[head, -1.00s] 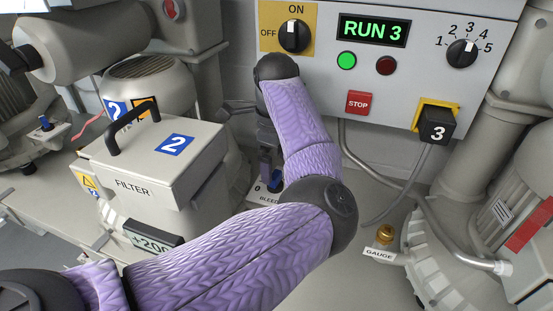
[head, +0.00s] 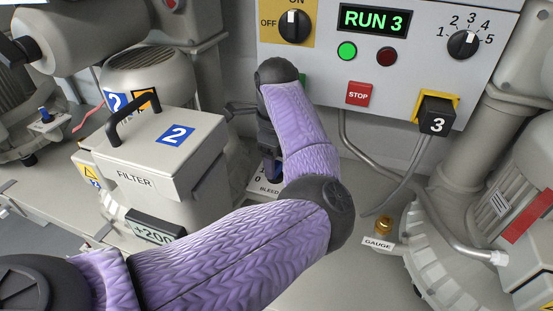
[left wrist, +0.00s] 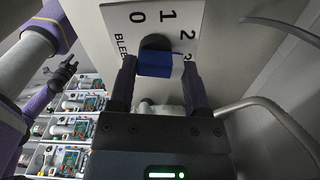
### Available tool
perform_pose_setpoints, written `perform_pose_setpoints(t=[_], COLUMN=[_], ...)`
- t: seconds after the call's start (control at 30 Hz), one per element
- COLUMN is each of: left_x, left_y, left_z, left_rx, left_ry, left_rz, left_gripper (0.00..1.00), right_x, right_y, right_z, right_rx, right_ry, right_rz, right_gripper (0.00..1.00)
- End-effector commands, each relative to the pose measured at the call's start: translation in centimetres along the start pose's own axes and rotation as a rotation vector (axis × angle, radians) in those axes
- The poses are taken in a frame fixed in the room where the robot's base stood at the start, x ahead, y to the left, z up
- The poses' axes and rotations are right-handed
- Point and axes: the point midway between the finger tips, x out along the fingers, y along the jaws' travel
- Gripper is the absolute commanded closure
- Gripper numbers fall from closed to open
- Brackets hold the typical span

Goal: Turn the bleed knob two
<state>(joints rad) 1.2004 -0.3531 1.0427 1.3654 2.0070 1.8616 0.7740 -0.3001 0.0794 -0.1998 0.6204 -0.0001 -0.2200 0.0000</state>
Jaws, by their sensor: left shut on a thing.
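The bleed knob (left wrist: 156,64) is a blue grip on a dark round base, on a white plate (left wrist: 116,20) marked 0, 1, 2 and a partly hidden further number. My left gripper (left wrist: 158,82) has its fingers on both sides of the blue grip and is shut on it. The knob's exact setting is hard to tell. A dark gripper (left wrist: 62,73) at the left of the wrist view looks like my right one; its jaws are unclear.
The filter box (head: 130,150) marked 2 stands close left of my left gripper. The control panel (head: 330,75) reads RUN 3, with a lit green lamp (head: 347,51).

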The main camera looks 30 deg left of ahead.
Motion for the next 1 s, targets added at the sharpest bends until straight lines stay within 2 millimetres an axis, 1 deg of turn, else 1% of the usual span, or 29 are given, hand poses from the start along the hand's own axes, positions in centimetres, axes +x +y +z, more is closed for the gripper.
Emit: perform_pose_setpoints(t=[0.03,0.1,0.2,0.47,0.5,0.57,0.6,0.63,0.9,1.0], left_x=[0.3,0.3,0.1,-0.1,-0.1,-0.1,-0.1,-0.1,-0.1,-0.9], left_y=[-0.1,-0.1,-0.1,0.0,-0.1,0.0,0.0,0.0,0.0,-0.1], left_z=[-0.1,-0.1,-0.1,-0.1,-0.1,-0.1,-0.1,-0.1,-0.1,-0.1], left_rx=[0.052,0.134,0.206,0.216,0.216,0.216,0.216,0.216,0.215,0.216], left_ry=[0.000,0.000,-0.001,-0.002,-0.002,-0.002,-0.002,-0.002,-0.001,-0.002], left_rz=[-0.006,-0.007,-0.005,-0.004,-0.004,-0.004,-0.004,-0.004,-0.003,-0.006], left_gripper=[0.97,0.97,0.97,0.97,0.30,0.17,0.09,0.03,0.03,0.03], right_x=[0.9,1.5,1.8,1.6,1.6,1.6,1.6,1.6,1.6,2.1], right_y=[0.0,0.0,0.0,0.0,0.0,0.0,0.0,0.0,0.0,0.0], right_z=[0.1,0.1,0.1,0.1,0.1,0.1,0.1,0.1,0.1,0.2], right_rx=[0.000,0.000,0.000,0.000,0.000,0.000,0.000,0.000,-0.001,0.000], right_ry=[0.000,0.000,0.000,0.000,0.000,0.000,0.000,0.000,0.000,-0.001], right_rz=[0.000,0.000,0.000,0.000,0.000,0.000,0.000,0.001,0.001,0.001], right_gripper=[0.46,0.46,0.46,0.46,0.46,0.46,0.46,0.46,0.46,0.46])
